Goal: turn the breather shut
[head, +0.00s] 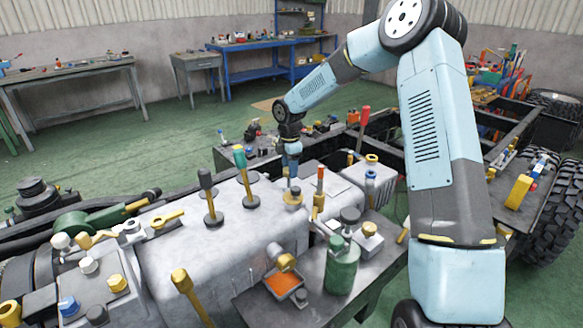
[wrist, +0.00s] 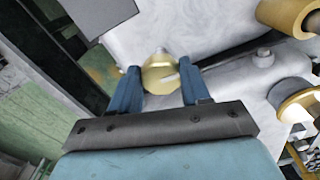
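A round brass-coloured knob, which I take to be the breather, shows in the wrist view (wrist: 160,76). It has a small pale tip and a light line across its face. In the head view a small brass-coloured fitting (head: 293,197) sits on the grey casing below my gripper (head: 291,168). In the wrist view my gripper (wrist: 160,82) has its two blue fingers apart, one on each side of the knob. The fingers look very near its sides; I cannot tell whether they touch it. The knob's base is hidden.
Teal- and black-topped levers (head: 243,175) stand left of my gripper. A red-topped rod (head: 320,185) stands close on its right. A green canister (head: 341,268) and an orange-filled tray (head: 283,283) are nearer. A brass cylinder (wrist: 287,14) is at the wrist view's upper right.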

